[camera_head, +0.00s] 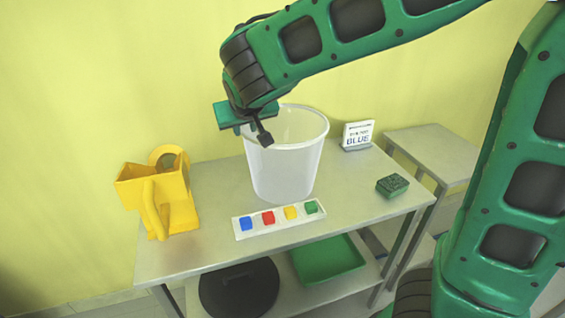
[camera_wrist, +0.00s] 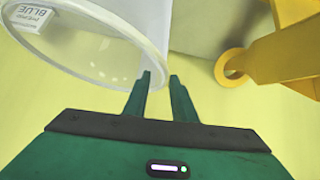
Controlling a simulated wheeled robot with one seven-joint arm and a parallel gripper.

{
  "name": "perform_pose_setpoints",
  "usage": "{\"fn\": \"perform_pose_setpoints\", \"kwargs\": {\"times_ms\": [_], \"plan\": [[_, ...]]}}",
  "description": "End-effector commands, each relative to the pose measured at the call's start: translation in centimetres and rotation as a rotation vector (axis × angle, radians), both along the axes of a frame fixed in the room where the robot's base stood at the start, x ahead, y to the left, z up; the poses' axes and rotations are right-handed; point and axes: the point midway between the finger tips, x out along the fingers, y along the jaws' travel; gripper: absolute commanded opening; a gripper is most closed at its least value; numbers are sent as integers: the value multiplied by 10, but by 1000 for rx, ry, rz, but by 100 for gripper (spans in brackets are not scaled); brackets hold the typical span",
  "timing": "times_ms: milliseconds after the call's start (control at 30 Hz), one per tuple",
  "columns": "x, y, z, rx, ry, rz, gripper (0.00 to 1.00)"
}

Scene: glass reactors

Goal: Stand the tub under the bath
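The tub is a tall, translucent white bucket (camera_head: 290,165) standing upright on the grey table. Its round rim fills the upper left of the wrist view (camera_wrist: 152,40). My gripper (camera_head: 262,138) is over the tub's left rim, pointing down. In the wrist view its two fingers (camera_wrist: 160,82) are apart, with a clear gap between them, close to the rim's edge. I cannot tell whether a finger touches the rim. No bath can be made out with certainty. A yellow vessel with a handle (camera_head: 157,193) stands left of the tub and partly shows in the wrist view (camera_wrist: 285,52).
A white strip with blue, red, yellow and green blocks (camera_head: 279,220) lies before the tub. A black round object (camera_head: 238,290) and green tray (camera_head: 327,260) sit on the lower shelf.

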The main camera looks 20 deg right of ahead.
Motion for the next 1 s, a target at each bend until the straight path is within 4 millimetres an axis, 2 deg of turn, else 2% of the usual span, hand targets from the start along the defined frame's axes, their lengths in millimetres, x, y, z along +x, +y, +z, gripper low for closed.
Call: {"fn": "perform_pose_setpoints", "kwargs": {"times_ms": [300, 600, 633, 700, 733, 1000], "plan": [[28, -1, -30, -1, 2, 0, 24], [31, 0, -32, 0, 0, 1, 24], [31, 0, -33, 0, 0, 1, 22], [31, 0, -33, 0, 0, 1, 5], [31, 0, -32, 0, 0, 1, 0], [31, 0, -33, 0, 1, 1, 0]]}}
